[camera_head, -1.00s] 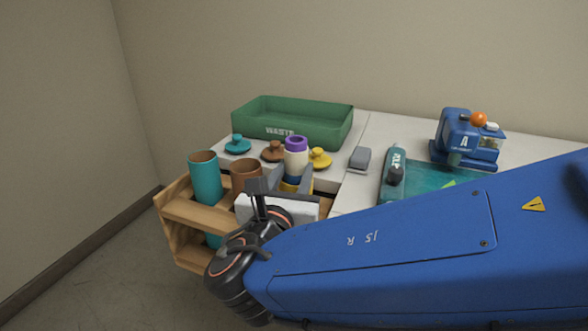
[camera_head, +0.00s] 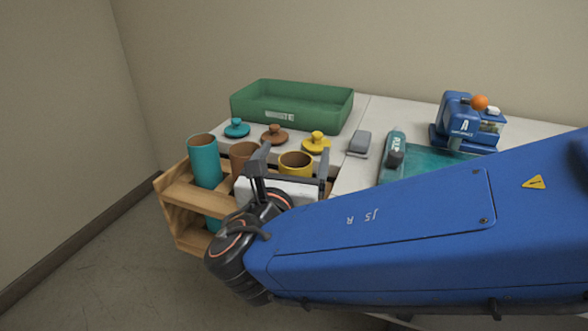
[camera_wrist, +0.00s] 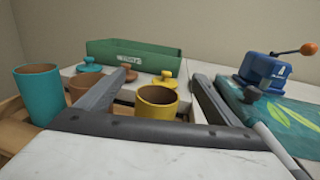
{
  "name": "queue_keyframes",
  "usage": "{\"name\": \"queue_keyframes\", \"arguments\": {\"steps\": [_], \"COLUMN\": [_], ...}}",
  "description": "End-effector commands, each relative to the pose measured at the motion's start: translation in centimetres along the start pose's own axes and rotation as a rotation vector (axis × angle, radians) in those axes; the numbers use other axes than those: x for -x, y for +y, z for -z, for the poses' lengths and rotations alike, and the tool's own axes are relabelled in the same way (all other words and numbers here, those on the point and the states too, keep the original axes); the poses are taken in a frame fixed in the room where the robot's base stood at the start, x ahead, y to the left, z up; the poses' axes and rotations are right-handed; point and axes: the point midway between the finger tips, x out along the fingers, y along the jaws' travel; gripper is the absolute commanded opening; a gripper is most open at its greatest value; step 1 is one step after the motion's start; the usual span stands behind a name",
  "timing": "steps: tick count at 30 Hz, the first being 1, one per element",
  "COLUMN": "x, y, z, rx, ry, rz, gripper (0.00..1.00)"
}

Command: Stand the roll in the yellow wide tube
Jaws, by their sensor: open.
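The yellow wide tube (camera_head: 297,160) stands in the wooden rack, and its round mouth shows brown inside. It also shows in the wrist view (camera_wrist: 157,108), between the fingers of my gripper (camera_wrist: 162,77). My gripper (camera_head: 293,157) is open, with one finger on each side of the tube's upper part in the picture. No roll shows in either current view. The tube's lower part is hidden behind my gripper, and its depth cannot be seen into.
Teal (camera_head: 205,163) and brown (camera_head: 242,154) tubes stand left in the wooden rack (camera_head: 197,213). Teal, brown and yellow lids (camera_head: 317,143) lie behind. A green waste bin (camera_head: 290,108), a grey block (camera_head: 359,144) and a blue machine (camera_head: 465,125) stand on the table.

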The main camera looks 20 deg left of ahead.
Motion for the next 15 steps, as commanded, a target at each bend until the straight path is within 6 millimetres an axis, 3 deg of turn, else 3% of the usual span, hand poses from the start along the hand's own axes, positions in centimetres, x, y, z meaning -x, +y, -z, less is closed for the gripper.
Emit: {"name": "queue_keyframes", "arguments": {"steps": [15], "x": [0.77], "y": [0.06], "z": [0.01], "rx": [0.000], "ry": [0.001], "rz": [-0.001], "gripper": [0.86]}}
